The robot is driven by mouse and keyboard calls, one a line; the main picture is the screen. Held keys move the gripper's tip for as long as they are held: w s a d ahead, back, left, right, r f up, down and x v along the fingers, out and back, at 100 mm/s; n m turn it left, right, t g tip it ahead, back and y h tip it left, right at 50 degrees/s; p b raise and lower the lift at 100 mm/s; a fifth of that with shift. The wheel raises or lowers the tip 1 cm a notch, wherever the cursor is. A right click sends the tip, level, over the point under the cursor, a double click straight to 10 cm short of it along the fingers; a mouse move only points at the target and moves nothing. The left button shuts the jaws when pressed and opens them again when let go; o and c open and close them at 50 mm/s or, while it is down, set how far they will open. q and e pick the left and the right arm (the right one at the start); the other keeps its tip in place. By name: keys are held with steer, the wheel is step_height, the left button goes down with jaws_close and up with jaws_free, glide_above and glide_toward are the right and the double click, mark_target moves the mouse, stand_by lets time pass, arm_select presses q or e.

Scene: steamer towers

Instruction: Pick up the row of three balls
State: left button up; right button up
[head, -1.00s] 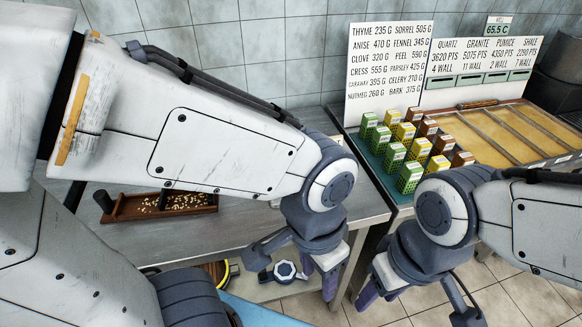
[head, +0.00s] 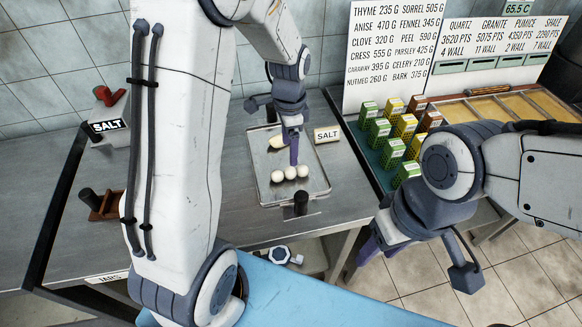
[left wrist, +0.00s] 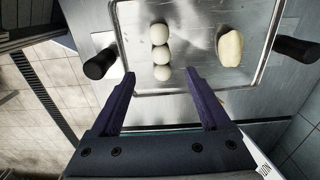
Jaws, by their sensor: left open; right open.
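A row of three white balls (head: 290,173) lies on a metal tray (head: 265,196) on the steel counter. The balls touch or nearly touch each other. In the left wrist view the row (left wrist: 161,51) runs away from my left gripper (left wrist: 161,85), whose two purple fingers are apart with the nearest ball just ahead of the gap between them. In the head view my left gripper (head: 293,150) hangs over the tray, behind the row. My right gripper (head: 415,245) is open and empty, out to the right over the floor.
A pale oblong lump (left wrist: 230,47) lies on the tray; it also shows in the head view (head: 276,143). Dark posts (head: 301,203) stand at the tray ends. A SALT card (head: 327,134) is beside the tray. Green, yellow and brown boxes (head: 380,132) stand to the right.

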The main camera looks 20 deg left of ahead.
mark_target(289, 170)
arm_select(q)
step_height(289, 170, down, 9)
steer(key=shift+a+f+p, duration=0.1)
steer(key=shift+a+p, duration=0.05)
steer(key=shift+p, duration=0.45)
steer(key=shift+c, duration=0.3)
jaws_close()
